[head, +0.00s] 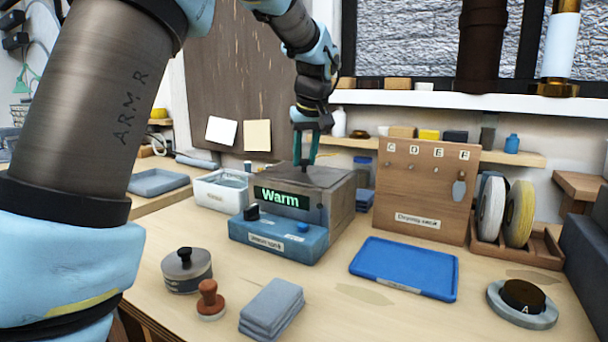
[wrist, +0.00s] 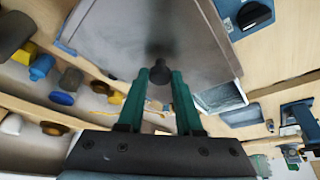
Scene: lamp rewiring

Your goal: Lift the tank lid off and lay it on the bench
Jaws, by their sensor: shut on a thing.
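The tank (head: 342,208) is a grey box behind a blue control unit whose green display reads "Warm". Its flat grey lid (head: 325,178) lies on top and looks seated; I see no clear gap under it. My gripper (head: 305,165), with green fingers, points down at the lid's dark knob. In the wrist view, the fingers (wrist: 158,80) are closed on the round dark knob (wrist: 159,94), with the lid (wrist: 150,35) spread out beyond it. The bench (head: 330,305) is light wood. The fingers partly hide the knob.
A blue tray (head: 405,268) lies right of the tank, before a wooden rack (head: 424,190). A white bin (head: 220,192) stands close on the left. A dark-knobbed pot (head: 187,272), a brown stamp (head: 210,298) and grey cloths (head: 271,308) are in front. Bare bench lies between cloths and tray.

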